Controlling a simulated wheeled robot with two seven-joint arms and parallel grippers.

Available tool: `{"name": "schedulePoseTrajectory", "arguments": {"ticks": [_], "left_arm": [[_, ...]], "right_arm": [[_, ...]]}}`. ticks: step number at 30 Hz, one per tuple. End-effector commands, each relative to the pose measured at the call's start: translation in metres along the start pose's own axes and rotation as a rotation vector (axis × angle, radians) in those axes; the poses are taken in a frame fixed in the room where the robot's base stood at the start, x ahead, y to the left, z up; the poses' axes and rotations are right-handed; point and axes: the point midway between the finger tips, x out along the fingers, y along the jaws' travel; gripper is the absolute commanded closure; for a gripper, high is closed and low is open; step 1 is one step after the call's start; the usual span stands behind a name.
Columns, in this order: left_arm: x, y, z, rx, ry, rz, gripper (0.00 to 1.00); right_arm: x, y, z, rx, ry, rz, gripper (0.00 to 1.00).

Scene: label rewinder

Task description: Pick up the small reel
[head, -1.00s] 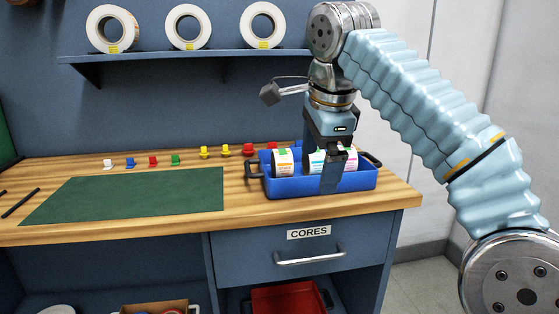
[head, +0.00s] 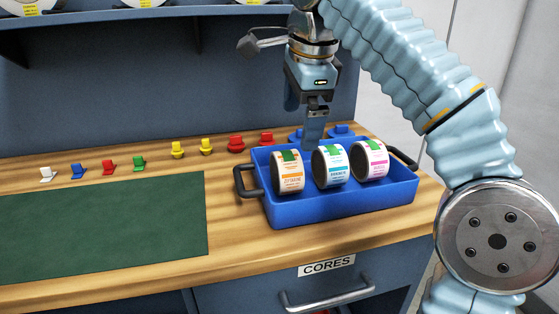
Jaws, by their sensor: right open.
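Three small label reels stand on edge in a blue tray (head: 300,215) on the bench. The left reel (head: 289,178) has an orange-banded label, the middle reel (head: 331,168) a cyan one, the right reel (head: 371,161) a magenta one. Each has a green patch on top. They look close in size. My right gripper (head: 303,124) is open and empty, pointing down at the tray's back side. Its nearer finger shows just above and behind the gap between the left and middle reels. I see no contact with a reel. My left gripper is out of view.
Small coloured pegs, including a red one (head: 236,140), line the back of the bench. A green mat (head: 100,228) lies clear at left. The tray has black side handles. A drawer labelled CORES (head: 326,266) is below. A shelf with large rolls hangs above.

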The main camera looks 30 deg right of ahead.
Motion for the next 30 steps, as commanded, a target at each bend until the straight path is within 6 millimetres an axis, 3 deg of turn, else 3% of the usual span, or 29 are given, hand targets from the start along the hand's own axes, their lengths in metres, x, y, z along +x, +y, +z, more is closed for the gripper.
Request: {"name": "schedulePoseTrajectory", "arguments": {"ticks": [5, 12, 20, 27, 30], "left_arm": [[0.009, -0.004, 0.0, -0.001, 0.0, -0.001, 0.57], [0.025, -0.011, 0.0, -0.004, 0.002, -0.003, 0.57], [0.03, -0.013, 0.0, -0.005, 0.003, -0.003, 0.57], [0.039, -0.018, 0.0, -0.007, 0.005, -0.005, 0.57], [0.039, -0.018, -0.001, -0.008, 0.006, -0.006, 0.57]], "right_arm": [[0.019, 0.001, -0.001, 0.001, 0.002, 0.002, 0.0], [0.069, 0.001, -0.001, 0.001, 0.002, 0.002, 0.0], [0.093, 0.0, -0.002, 0.001, 0.0, 0.001, 0.0], [0.13, -0.001, -0.005, -0.001, 0.001, 0.001, 0.0], [0.137, -0.002, -0.006, 0.0, 0.0, 0.0, 0.0]]}}
